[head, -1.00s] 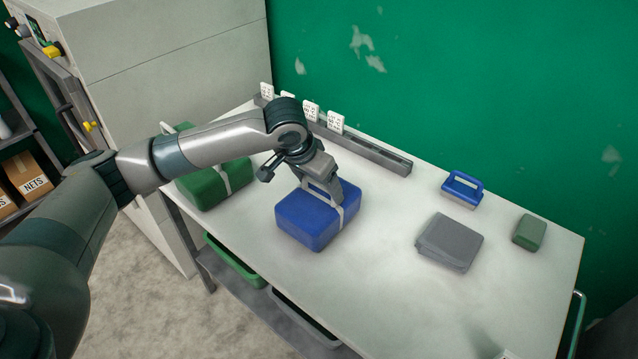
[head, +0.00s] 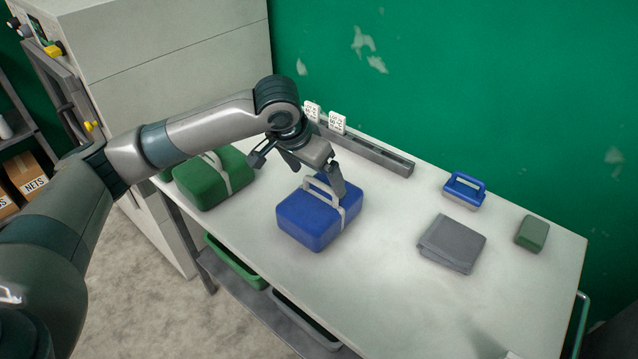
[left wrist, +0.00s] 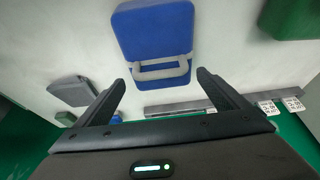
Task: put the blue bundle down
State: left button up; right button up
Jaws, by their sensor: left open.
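The blue bundle (head: 312,222) sits flat on the white table (head: 385,280), with a pale strap and a raised handle (head: 322,190) on top. In the left wrist view the blue bundle (left wrist: 150,35) lies ahead of the fingers, its grey handle (left wrist: 160,70) facing them. My left gripper (head: 318,175) is open just behind and above the handle. In the left wrist view its two fingers (left wrist: 160,95) are spread wide with nothing between them, clear of the handle. My right gripper is not in view.
A green bundle (head: 208,182) stands left of the blue one. A folded grey cloth (head: 452,243), a blue-handled brush (head: 464,189) and a small green block (head: 532,233) lie to the right. A grey rail with white cards (head: 375,153) runs along the back.

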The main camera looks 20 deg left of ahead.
pick_arm(q)
jog(key=v, duration=0.7)
jog(key=shift+r+b, duration=0.2)
jog(key=shift+b, duration=0.2)
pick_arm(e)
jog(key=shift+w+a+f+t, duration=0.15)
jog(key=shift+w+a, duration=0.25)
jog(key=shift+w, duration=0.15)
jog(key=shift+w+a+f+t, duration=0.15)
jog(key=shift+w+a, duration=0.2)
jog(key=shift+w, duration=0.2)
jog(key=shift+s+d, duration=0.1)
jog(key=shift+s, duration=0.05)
